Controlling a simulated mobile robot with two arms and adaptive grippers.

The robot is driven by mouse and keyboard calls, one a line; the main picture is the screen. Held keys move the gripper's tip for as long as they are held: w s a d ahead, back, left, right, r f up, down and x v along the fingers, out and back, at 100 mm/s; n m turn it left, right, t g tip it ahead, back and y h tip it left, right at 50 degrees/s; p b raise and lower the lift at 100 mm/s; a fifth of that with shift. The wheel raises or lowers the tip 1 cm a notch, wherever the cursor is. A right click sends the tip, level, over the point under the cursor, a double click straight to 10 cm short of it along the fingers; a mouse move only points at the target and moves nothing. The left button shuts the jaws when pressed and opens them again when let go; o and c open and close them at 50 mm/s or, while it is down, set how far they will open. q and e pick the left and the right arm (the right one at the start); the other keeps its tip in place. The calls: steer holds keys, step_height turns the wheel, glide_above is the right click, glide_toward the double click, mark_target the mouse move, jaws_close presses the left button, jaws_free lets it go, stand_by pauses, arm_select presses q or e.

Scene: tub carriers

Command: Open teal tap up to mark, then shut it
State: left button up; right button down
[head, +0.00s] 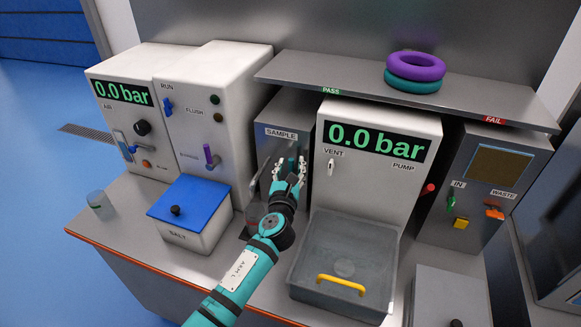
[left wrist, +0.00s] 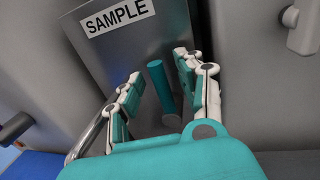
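The teal tap handle (left wrist: 161,86) shows in the left wrist view on the front of the grey SAMPLE box (left wrist: 112,50). It stands between the fingers of my left gripper (left wrist: 158,84), with visible gaps on both sides. That gripper is open and holds nothing. In the head view my left gripper (head: 289,170) is in front of the SAMPLE box (head: 270,142) and hides the tap. A vessel (head: 252,213) below the box is mostly hidden by my arm, and I cannot see a mark or level on it. My right gripper is not in view.
A small clear cup (head: 100,205) stands at the left bench edge. A blue-lidded SALT box (head: 188,233) is left of my arm. A grey tub (head: 304,274) with a yellow handle is to the right. A shelf (head: 350,82) with two rings overhangs the box.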

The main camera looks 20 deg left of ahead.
arm_select(q)
steer(key=shift+c, duration=1)
jaws_close()
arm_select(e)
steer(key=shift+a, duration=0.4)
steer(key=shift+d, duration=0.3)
arm_select(q)
steer(key=shift+a+r+n+p, duration=0.1)
steer(key=shift+a+n+p, duration=0.4)
steer(key=shift+n+p, duration=0.4)
steer(key=n, duration=0.1)
steer(key=a+n+g+p, duration=0.1)
steer(key=n, duration=0.1)
steer(key=shift+a+f, duration=0.25)
steer(key=shift+a+f+n, duration=0.15)
steer(key=shift+n, duration=0.25)
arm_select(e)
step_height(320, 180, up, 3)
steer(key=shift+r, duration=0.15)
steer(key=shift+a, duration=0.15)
